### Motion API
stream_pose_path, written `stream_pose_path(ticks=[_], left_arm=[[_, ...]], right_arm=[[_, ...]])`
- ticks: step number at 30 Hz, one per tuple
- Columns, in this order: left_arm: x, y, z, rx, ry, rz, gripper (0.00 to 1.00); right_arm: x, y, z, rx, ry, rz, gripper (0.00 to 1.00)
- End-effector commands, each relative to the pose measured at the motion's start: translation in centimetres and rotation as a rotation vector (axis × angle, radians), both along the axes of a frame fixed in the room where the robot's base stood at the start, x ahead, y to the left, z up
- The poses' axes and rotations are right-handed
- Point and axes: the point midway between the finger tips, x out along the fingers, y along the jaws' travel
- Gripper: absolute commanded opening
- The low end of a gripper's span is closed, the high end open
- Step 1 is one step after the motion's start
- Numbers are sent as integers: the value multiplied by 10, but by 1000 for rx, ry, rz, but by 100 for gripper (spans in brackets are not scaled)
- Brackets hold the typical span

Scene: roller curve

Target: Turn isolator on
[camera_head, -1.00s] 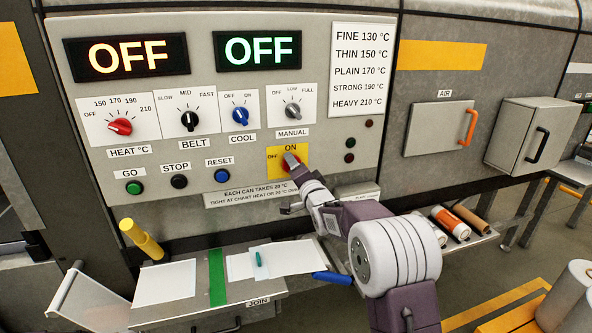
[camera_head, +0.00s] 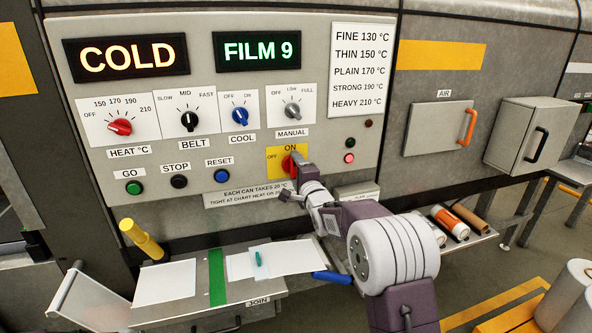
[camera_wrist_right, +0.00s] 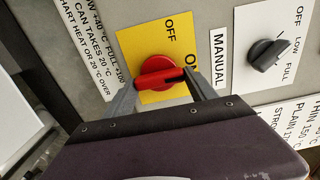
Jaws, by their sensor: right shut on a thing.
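The isolator is a red rotary knob (camera_head: 290,164) on a yellow plate (camera_head: 273,158) marked OFF and ON, below the MANUAL label. My right gripper (camera_head: 296,160) reaches it from the lower right and partly covers it. In the right wrist view the two fingers (camera_wrist_right: 161,84) are shut on the red knob (camera_wrist_right: 158,68), one on each side of its grip bar. The bar points towards ON. The left display (camera_head: 127,56) reads COLD and the right display (camera_head: 258,50) reads FILM 9. My left gripper is not in view.
Red HEAT (camera_head: 120,126), black BELT (camera_head: 189,120), blue COOL (camera_head: 240,114) and grey MANUAL (camera_head: 292,110) knobs sit above. GO (camera_head: 134,188), STOP (camera_head: 179,181) and RESET (camera_head: 222,176) buttons are left of the isolator. A shelf (camera_head: 203,279) with papers lies below.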

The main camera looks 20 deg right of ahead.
Motion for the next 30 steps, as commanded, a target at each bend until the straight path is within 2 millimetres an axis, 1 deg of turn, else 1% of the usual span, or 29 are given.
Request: stream_pose_path(ticks=[11,12,13,14,22,24,26,30], left_arm=[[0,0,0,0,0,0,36],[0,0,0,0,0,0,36],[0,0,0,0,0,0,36],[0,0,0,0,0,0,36],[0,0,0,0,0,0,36],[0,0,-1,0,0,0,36],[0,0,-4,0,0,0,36],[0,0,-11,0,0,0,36]], right_arm=[[0,0,-2,10,4,-2,25],[0,0,-2,10,4,-1,74],[0,0,-2,10,4,-1,82],[0,0,-2,9,4,-1,87],[0,0,-1,7,2,-1,87],[-3,0,-1,7,1,-1,87],[-9,-1,-2,7,1,-1,87],[-37,-2,-2,7,1,-2,87]])
